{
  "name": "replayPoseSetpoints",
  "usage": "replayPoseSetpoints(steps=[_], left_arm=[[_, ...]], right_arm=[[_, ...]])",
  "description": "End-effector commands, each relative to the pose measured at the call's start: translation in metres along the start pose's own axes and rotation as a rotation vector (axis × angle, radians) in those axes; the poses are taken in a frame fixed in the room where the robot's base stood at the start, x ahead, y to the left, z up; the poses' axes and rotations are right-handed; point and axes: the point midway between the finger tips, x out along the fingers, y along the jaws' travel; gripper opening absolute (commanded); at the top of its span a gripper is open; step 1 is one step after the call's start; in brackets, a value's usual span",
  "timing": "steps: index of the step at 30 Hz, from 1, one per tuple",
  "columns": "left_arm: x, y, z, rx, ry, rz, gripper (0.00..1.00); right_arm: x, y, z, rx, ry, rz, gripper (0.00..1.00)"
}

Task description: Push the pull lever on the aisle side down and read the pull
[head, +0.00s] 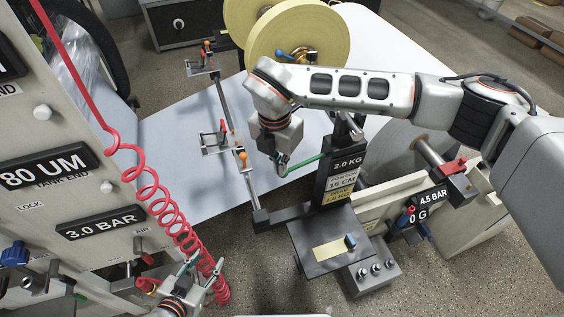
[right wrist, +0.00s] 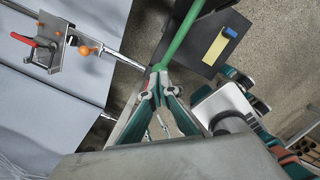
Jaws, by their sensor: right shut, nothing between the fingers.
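A black pull tester stands at the centre right of the head view, with a display post (head: 343,168) reading 2.0 KG above smaller labels for 15 CM and 1.8 KG. A green lever (head: 306,163) sticks out left from the post; it also shows in the right wrist view (right wrist: 182,36). My right gripper (head: 282,171) is shut and empty, its tips at the lever's free end. In the right wrist view its tips (right wrist: 156,74) meet at that end; whether they touch is hard to tell. My left gripper (head: 205,268) is open at the bottom left beside the red coiled hose.
The tester's black plate (head: 312,262) holds a yellow strip (head: 334,249) and blue clip. A rail (head: 232,142) with orange-knobbed clamps crosses the white paper web (head: 180,150). A yellow roll (head: 300,30) is behind. A panel (head: 75,205) reading 3.0 BAR stands left; one reading 4.5 BAR is right.

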Motion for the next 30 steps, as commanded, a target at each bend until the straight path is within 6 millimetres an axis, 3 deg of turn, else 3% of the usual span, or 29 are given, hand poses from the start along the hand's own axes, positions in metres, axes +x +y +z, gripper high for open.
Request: replayPoseSetpoints(steps=[9,20,23,30], left_arm=[[-0.005,-0.002,-0.013,0.001,0.012,-0.002,0.38],[-0.005,-0.002,-0.008,0.003,0.004,-0.001,0.38],[-0.005,-0.002,-0.009,0.002,0.006,-0.001,0.38],[-0.005,-0.002,-0.010,0.001,0.007,-0.001,0.38]], right_arm=[[-0.013,0.000,-0.028,-0.004,0.000,0.000,0.00],[-0.016,0.000,-0.029,-0.001,0.000,0.000,0.00],[-0.026,0.001,-0.029,-0.001,-0.001,0.002,0.00],[-0.073,0.001,-0.028,-0.002,-0.003,0.003,0.00]])
